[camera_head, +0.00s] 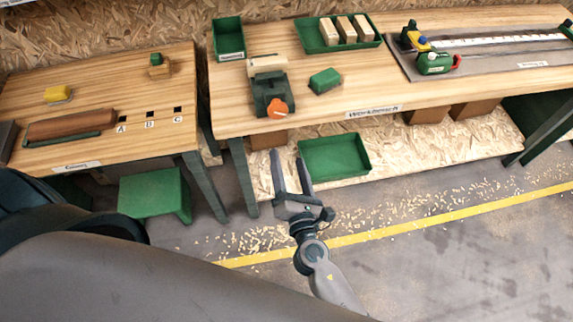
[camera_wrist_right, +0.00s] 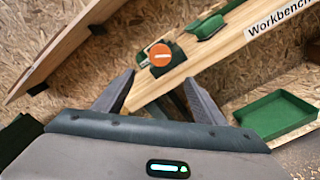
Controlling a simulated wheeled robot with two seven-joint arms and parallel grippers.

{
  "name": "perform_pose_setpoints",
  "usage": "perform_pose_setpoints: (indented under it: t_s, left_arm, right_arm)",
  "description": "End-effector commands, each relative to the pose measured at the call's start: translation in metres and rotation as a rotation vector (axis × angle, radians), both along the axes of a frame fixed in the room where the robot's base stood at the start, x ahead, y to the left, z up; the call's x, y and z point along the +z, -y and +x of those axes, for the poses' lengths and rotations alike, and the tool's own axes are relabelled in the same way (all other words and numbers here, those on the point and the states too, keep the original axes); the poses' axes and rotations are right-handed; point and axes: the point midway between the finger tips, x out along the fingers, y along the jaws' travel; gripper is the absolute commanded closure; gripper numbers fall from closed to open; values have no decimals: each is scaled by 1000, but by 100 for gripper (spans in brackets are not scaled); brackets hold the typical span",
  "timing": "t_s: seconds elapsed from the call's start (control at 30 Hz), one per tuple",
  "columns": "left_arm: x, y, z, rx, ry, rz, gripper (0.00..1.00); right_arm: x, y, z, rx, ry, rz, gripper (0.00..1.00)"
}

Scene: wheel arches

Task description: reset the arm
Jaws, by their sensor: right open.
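My right gripper (camera_head: 289,172) is open and empty in the head view. It is in front of the workbench (camera_head: 225,120), over the lower shelf and the floor. In the right wrist view its two fingers (camera_wrist_right: 160,95) are spread, with the workbench corner and an orange knob (camera_wrist_right: 160,55) seen beyond them. Nothing is between the fingers. A large grey and black part of my own arm fills the lower left of the head view. My left gripper does not show.
A dark green vise (camera_head: 268,92) stands near the workbench front edge. A green tray (camera_head: 335,157) sits on the lower shelf beside my right gripper. A green stool (camera_head: 155,193) stands by the left table (camera_head: 90,141). Wood chips litter the floor, which is open at right.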

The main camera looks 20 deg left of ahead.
Motion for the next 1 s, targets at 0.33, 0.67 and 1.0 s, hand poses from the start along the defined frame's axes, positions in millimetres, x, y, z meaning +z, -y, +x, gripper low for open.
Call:
perform_pose_setpoints:
  t_s: [0.33,0.67,1.0]
  left_arm:
    - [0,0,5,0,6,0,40]
    - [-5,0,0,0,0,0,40]
    - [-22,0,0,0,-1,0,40]
  right_arm:
    - [0,0,0,0,0,0,36]
    - [-37,12,4,-22,-95,27,36]
    - [-203,83,1,-196,-543,211,36]
